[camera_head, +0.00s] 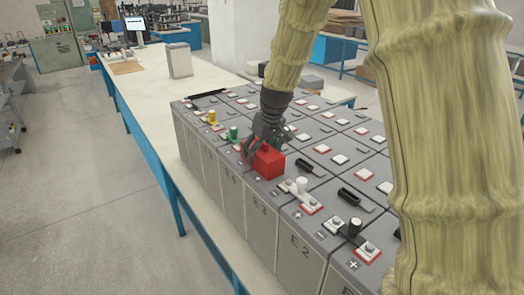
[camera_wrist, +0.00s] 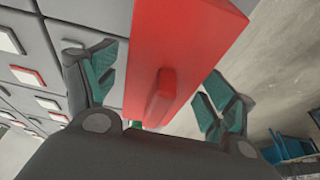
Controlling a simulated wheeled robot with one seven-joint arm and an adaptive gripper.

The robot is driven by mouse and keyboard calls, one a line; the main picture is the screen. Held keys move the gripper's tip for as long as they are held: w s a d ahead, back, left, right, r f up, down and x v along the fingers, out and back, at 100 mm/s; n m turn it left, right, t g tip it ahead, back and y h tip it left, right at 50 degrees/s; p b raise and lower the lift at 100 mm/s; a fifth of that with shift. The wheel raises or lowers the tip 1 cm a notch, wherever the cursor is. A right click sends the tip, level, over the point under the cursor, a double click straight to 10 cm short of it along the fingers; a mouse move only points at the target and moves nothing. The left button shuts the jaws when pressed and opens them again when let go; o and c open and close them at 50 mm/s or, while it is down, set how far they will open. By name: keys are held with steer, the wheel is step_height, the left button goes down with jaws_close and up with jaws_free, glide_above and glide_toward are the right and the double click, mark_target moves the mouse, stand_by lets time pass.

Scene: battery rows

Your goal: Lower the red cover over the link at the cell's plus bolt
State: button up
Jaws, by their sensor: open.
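The red cover (camera_head: 268,163) is a box with a small upright grip on top. It appears to sit upright on the front edge of the cell row, above the cell marked E3, and hides what is beneath it. In the wrist view the red cover (camera_wrist: 185,45) fills the middle. My gripper (camera_head: 262,143) is just above and around the cover's top. In the wrist view my gripper (camera_wrist: 158,92) has its fingers spread, one on each side of the cover's grip, with gaps visible. The link and plus bolt under the cover cannot be seen.
Beyond the cover stand a green knob (camera_head: 233,133) and a yellow knob (camera_head: 212,116). Black handles (camera_head: 304,167) lie on the cell tops.

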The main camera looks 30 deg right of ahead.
steer(key=v, duration=1.2)
steer(key=shift+f, duration=0.1)
